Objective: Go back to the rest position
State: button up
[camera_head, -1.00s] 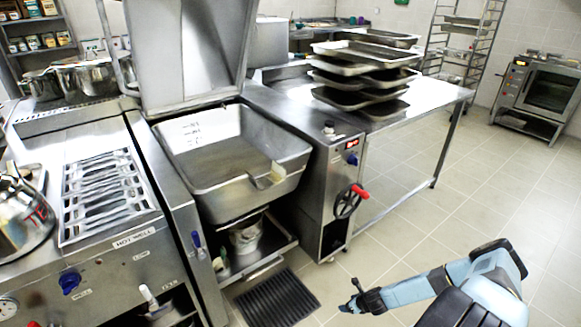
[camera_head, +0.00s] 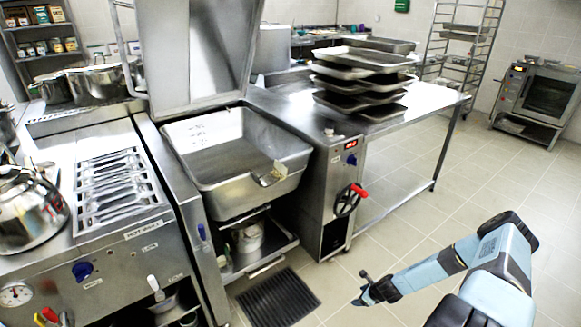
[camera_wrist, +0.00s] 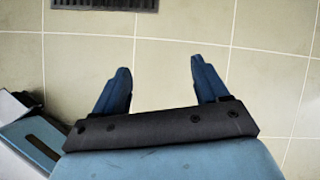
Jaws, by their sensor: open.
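My gripper (camera_head: 367,289) is at the lower right of the head view, over the tiled floor (camera_head: 420,215) in front of the tilting pan unit. In the wrist view, my gripper (camera_wrist: 160,84) has its two blue fingers spread wide apart. My arm is folded near my body at the lower right and touches nothing that I can see.
The tilting pan (camera_head: 240,160) stands with its lid raised, a red-handled wheel (camera_head: 348,200) on its right. A dark floor grate (camera_head: 279,300) lies before it; it also shows in the wrist view (camera_wrist: 105,4). Stacked trays (camera_head: 362,82) stand on the steel table. Floor to the right is clear.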

jog(key=w+d+r+n+g, duration=0.1)
jog(key=w+d+r+n, duration=0.2)
jog(key=r, duration=0.4)
jog(key=w+d+r+n, duration=0.2)
jog(key=w+r, duration=0.1)
jog(key=r, duration=0.4)
notch_tip(320, 180, up, 40)
jog(key=a+f+n+h, duration=0.1)
jog(key=n+h, duration=0.2)
jog(key=n, duration=0.8)
jog(key=s+a+r+n+h, duration=0.15)
jog(key=s+r, duration=0.25)
jog(key=r, duration=0.4)
jog(key=s+a+r+n, duration=0.25)
jog(key=s+r, duration=0.25)
jog(key=r, duration=0.3)
jog(key=s+a+r+n, duration=0.1)
jog(key=s+a+r, duration=0.25)
jog(key=r, duration=0.45)
jog(key=s+a+r+n+t, duration=0.1)
jog(key=s+r, duration=0.3)
jog(key=s, duration=0.7)
jog(key=s+a+r+n, duration=0.2)
jog(key=s+r+n, duration=0.1)
jog(key=s, duration=0.7)
jog(key=shift+s+a+r+n+t, duration=0.15)
jog(key=shift+s+r+n+t, duration=0.25)
jog(key=shift+r, duration=0.35)
jog(key=shift+y, duration=0.25)
jog(key=shift+c, duration=0.2)
